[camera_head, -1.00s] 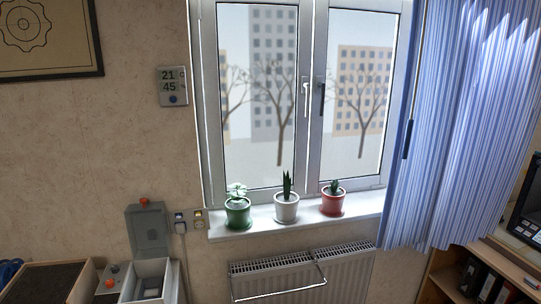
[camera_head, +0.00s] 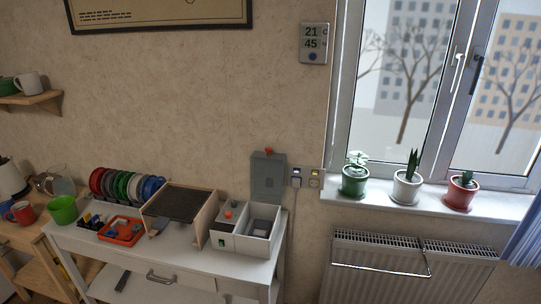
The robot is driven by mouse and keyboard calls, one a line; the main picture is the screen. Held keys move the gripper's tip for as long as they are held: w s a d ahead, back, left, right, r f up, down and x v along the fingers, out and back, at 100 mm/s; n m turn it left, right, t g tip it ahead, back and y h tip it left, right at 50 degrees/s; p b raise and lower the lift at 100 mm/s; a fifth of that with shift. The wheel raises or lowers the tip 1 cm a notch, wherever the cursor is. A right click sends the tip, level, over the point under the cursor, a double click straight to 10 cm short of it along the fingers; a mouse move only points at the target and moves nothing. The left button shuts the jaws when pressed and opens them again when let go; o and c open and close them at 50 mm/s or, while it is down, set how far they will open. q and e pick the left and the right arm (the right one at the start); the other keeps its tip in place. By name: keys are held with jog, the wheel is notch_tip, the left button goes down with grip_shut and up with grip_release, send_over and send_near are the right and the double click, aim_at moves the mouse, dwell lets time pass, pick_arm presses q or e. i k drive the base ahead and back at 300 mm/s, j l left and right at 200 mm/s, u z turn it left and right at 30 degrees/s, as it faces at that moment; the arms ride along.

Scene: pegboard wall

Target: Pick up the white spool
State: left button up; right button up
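A row of upright spools stands at the back left of a white workbench (camera_head: 190,262) in the head view. The white spool (camera_head: 135,187) is in this row, between a green spool (camera_head: 122,185) and a blue spool (camera_head: 151,188). Only part of its rim shows between its neighbours. A red spool (camera_head: 97,181) is at the left end, with a grey one (camera_head: 109,182) beside it. Neither of my grippers is in view.
Right of the spools stand a wooden-sided box with a dark top (camera_head: 183,204) and a white-grey machine (camera_head: 247,226). A radiator (camera_head: 400,265) is under the window.

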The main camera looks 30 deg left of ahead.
aim_at(135, 184)
jog(key=u, duration=1.75)
jog(key=i, duration=0.1)
